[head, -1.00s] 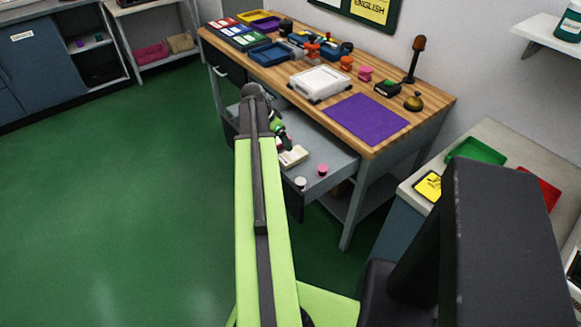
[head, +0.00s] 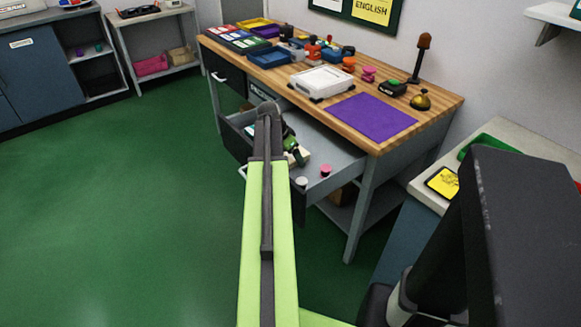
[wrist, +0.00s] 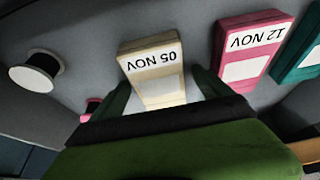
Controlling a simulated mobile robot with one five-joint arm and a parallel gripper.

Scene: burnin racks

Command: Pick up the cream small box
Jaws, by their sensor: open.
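The cream small box (wrist: 153,85) lies in the open drawer (head: 335,163), with a white label reading "05 NOV" upside down in the wrist view. In the head view the cream box (head: 304,155) is partly hidden by my gripper (head: 291,148). In the wrist view my gripper (wrist: 163,90) is open, with one green finger to each side of the box's near end. The fingers look apart from the box; whether either touches it I cannot tell.
A pink box (wrist: 252,48) marked "12 NOV" and a teal box (wrist: 298,62) lie to the right in the wrist view. A white-topped spool (wrist: 34,72) is at left. The wooden workbench (head: 425,118) stands above the drawer. Green floor (head: 130,200) is free at left.

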